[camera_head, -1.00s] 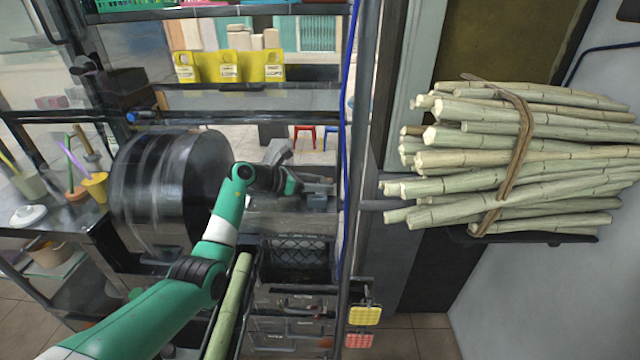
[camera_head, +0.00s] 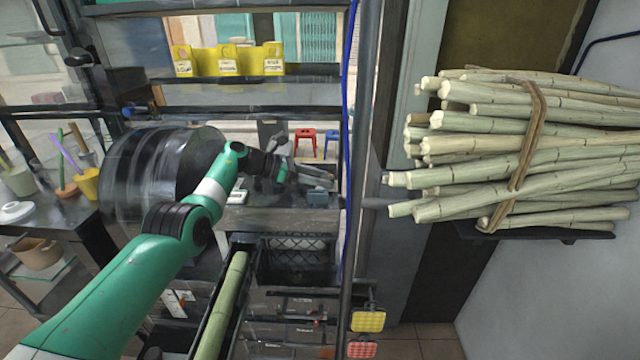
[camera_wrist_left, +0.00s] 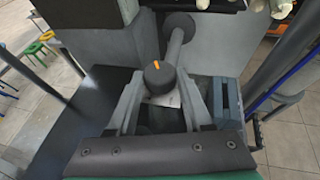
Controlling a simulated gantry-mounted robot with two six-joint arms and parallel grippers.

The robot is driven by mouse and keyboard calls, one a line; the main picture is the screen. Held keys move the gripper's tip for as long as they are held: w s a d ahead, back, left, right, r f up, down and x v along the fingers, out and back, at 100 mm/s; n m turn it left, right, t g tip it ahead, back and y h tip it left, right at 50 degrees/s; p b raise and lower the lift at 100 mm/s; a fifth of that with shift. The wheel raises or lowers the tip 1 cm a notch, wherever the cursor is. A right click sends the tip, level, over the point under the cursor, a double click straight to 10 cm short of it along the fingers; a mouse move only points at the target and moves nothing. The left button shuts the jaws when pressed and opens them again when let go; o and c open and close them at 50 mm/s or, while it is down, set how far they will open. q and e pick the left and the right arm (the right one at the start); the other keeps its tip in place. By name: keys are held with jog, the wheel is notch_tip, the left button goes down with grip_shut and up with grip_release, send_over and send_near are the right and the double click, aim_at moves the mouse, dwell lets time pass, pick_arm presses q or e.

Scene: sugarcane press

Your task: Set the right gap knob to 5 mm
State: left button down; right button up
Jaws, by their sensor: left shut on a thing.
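In the left wrist view a dark round knob (camera_wrist_left: 158,78) with an orange mark on its rim sits between the fingers of my left gripper (camera_wrist_left: 160,98). The gripper is shut on this knob. The orange mark is on the far side of the knob, pointing up the picture and slightly left. I cannot read any gap scale. In the head view my left gripper (camera_head: 283,170) is at the press, beyond the large dark drum, and the knob cannot be made out there. My right gripper is in neither view.
A blue-grey block (camera_wrist_left: 228,100) stands just right of the gripper. A grey shaft with a round end (camera_wrist_left: 178,28) lies beyond the knob. A cane (camera_head: 222,305) lies in a chute below.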

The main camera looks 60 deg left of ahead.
aim_at(323, 177)
pick_arm(q)
jog(key=shift+f, duration=0.15)
jog(key=c, duration=0.6)
grip_release()
jog(key=shift+s+a+r+p, duration=0.15)
jog(key=shift+s+r+p, duration=0.3)
jog(key=shift+p, duration=0.2)
jog(key=shift+p+v, duration=0.95)
jog(key=shift+v, duration=0.1)
jog(key=p+v, duration=0.2)
jog(key=v, duration=0.5)
jog(key=shift+s+a, duration=0.15)
jog(key=shift+s, duration=0.1)
jog(key=shift+s+r, duration=0.15)
jog(key=shift+s, duration=0.25)
